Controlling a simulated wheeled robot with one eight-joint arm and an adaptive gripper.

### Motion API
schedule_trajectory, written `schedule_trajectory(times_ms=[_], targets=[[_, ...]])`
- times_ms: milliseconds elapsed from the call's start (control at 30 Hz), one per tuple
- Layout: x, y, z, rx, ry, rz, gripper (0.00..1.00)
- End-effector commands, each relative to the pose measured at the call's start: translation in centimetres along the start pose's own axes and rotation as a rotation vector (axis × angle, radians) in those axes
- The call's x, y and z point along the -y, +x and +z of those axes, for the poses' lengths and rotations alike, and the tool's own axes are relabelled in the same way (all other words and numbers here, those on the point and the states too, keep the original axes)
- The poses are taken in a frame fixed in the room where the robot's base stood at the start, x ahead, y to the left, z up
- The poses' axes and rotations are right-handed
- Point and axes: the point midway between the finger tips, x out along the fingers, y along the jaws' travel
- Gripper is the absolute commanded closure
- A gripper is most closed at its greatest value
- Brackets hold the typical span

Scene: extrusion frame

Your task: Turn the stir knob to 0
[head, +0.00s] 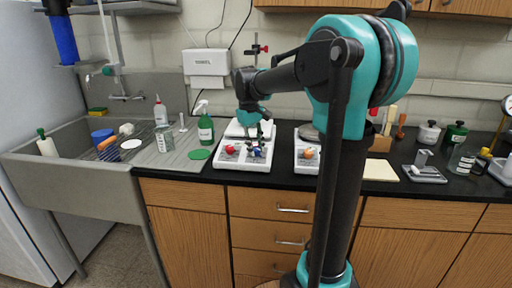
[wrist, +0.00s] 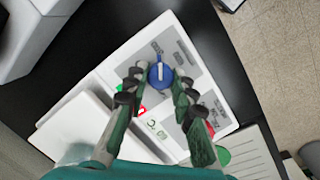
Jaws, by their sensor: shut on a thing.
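A white hotplate device (head: 233,162) stands on the black counter, with a red knob (head: 230,149) on the left of its front panel and a blue knob (head: 257,153) to the right of it. My gripper (head: 256,144) reaches down over the panel. In the wrist view the blue knob (wrist: 161,76) sits between my two fingertips, which are shut on its sides. A white pointer line on it points toward the top of that picture. The red knob is mostly hidden behind a finger there. The panel shows a small green display; the dial lettering is too small to read.
A second white device (head: 306,160) with an orange knob stands to the right. A green spray bottle (head: 205,129) and a green disc (head: 199,154) are to the left, beside the grey sink (head: 75,190). A stand with a red clamp (head: 257,49) rises behind.

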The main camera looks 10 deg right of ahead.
Motion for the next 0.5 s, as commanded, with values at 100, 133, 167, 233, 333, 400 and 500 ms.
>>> schedule_trajectory(times_ms=[100, 133, 167, 233, 333, 400, 500], targets=[[0.13, -0.02, -0.04, -0.002, -0.110, 0.024, 1.00], [0.15, -0.02, -0.04, -0.002, -0.138, 0.030, 1.00], [0.15, -0.02, -0.04, -0.002, -0.166, 0.036, 1.00], [0.16, -0.02, -0.02, -0.002, -0.230, 0.050, 1.00], [0.22, -0.02, 0.00, -0.002, -0.323, 0.069, 1.00], [0.25, -0.03, 0.01, -0.001, -0.388, 0.083, 1.00], [0.32, -0.03, 0.02, -0.002, -0.482, 0.102, 1.00]])
